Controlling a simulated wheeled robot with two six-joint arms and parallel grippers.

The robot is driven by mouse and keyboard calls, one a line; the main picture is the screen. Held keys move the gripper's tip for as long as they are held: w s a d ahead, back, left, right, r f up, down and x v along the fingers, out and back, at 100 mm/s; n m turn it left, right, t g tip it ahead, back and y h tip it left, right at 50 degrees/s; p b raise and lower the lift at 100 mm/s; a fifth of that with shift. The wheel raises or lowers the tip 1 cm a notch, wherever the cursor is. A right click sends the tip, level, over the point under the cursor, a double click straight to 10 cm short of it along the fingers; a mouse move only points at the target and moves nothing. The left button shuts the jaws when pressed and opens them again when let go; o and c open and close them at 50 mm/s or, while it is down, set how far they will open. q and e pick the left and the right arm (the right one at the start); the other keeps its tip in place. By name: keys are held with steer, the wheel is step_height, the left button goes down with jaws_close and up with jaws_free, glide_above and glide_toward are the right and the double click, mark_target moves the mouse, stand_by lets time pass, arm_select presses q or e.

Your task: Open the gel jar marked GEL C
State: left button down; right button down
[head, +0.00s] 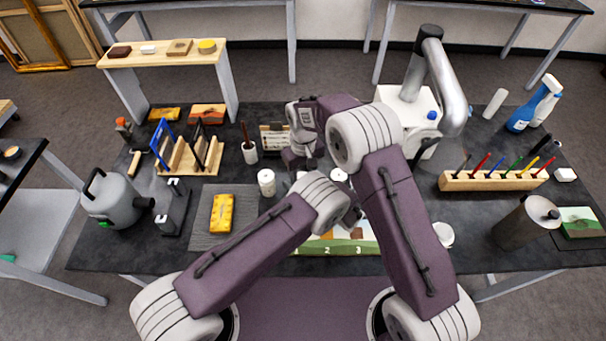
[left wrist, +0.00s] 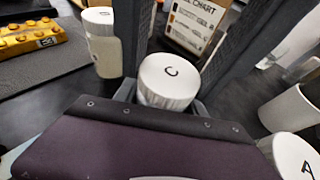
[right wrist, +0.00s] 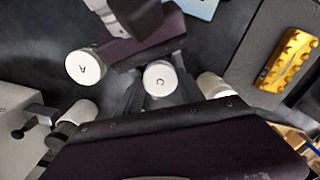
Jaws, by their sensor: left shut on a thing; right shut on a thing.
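The GEL C jar has a white ribbed lid marked C; it shows in the left wrist view (left wrist: 168,78) and in the right wrist view (right wrist: 160,77). My left gripper (left wrist: 166,98) is shut around the jar body from the near side. My right gripper (right wrist: 157,90) reaches in from the far side and is shut at the lid, its dark fingers on either side. The lid looks level; whether it is loose is hidden. In the head view my right gripper (head: 300,155) points down, and my arms largely hide the jar and left gripper.
A jar marked A (right wrist: 85,66) stands on one side of GEL C, and another white-lidded jar (head: 266,182) on the other. A gel chart (head: 273,138) stands behind. A coloured numbered board (head: 340,244) lies in front. A yellow block (head: 221,213) lies on a grey mat to the left.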

steer(key=n, duration=0.5)
steer(key=c, duration=0.7)
jaws_free()
step_height(320, 180, up, 5)
steer(key=shift+f, duration=0.2)
arm_select(q)
steer(key=c, duration=0.6)
jaws_free()
